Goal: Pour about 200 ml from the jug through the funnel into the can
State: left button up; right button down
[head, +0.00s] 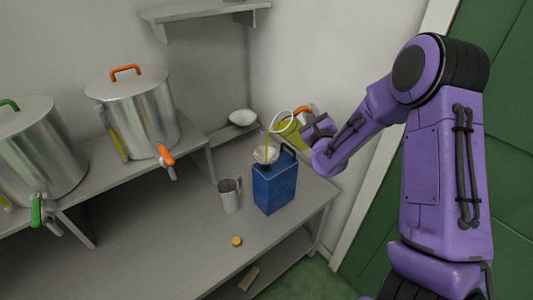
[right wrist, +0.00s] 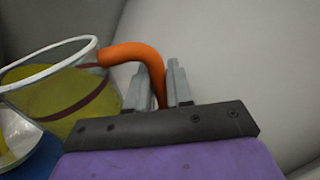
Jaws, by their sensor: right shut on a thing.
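A blue can (head: 275,188) stands upright on the bench, with a pale funnel (head: 266,155) in its top. My right gripper (head: 318,127) is shut on the orange handle of the jug (head: 289,128). The clear jug holds yellow-green oil and is tilted to the left above the funnel. A thin yellow stream runs from its lip down into the funnel. In the right wrist view the jug (right wrist: 62,95) shows oil near its rim and a dark red line around its wall; its orange handle (right wrist: 135,52) goes between the fingers. My left gripper is not in view.
A metal cup (head: 229,196) stands left of the can, and a yellow cap (head: 237,241) lies in front. A white bowl (head: 243,117) sits behind. Two steel tanks with taps, one orange-handled (head: 138,112) and one green-handled (head: 35,150), stand on the raised shelf at left.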

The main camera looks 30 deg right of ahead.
jog(key=shift+a+r, duration=0.1)
jog(key=shift+a, duration=0.05)
jog(key=shift+w+n, duration=0.15)
jog(key=shift+n, duration=0.25)
jog(key=shift+a+r+n+b, duration=0.1)
jog(key=shift+a+n+b, duration=0.1)
jog(key=shift+n+b, duration=0.1)
jog(key=shift+w+a+f+n+t+b, duration=0.1)
jog(key=shift+a+f+n+t+b, duration=0.1)
jog(key=shift+f+n+b, duration=0.3)
jog(key=shift+a+f+n+t+b, duration=0.1)
jog(key=shift+f+n+t+b, duration=0.1)
jog(key=shift+n+b, duration=0.45)
dwell(0.3)
jog(key=shift+w+a+n+y+b, duration=0.1)
jog(key=shift+a+n+y+b, duration=0.2)
jog(key=shift+n+y+b, duration=0.3)
dwell(1.3)
jog(key=shift+r, duration=0.1)
